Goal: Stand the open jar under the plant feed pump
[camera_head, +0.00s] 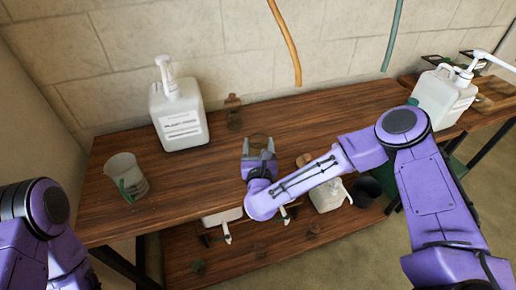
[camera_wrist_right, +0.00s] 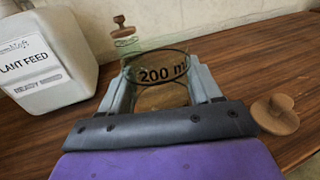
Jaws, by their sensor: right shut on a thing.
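The plant feed pump (camera_head: 180,115) is a white labelled jug with a pump head, upright at the back left of the wooden table. In the right wrist view its body (camera_wrist_right: 42,62) is at the left, its top cut off. The open jar (camera_wrist_right: 160,72) is clear glass marked "200 ml". My right gripper (camera_wrist_right: 160,92) is shut around it, a finger on each side. In the head view the jar (camera_head: 258,142) is right of the pump, apart from it. I cannot tell whether its base touches the table. My left gripper is out of view.
A grey cup with a green handle (camera_head: 126,177) stands at the left. A small stoppered glass bottle (camera_head: 233,112) stands between pump and jar. A wooden lid (camera_wrist_right: 275,113) lies right of my gripper. Another white pump jug (camera_head: 443,97) is at the right. The table's front left is clear.

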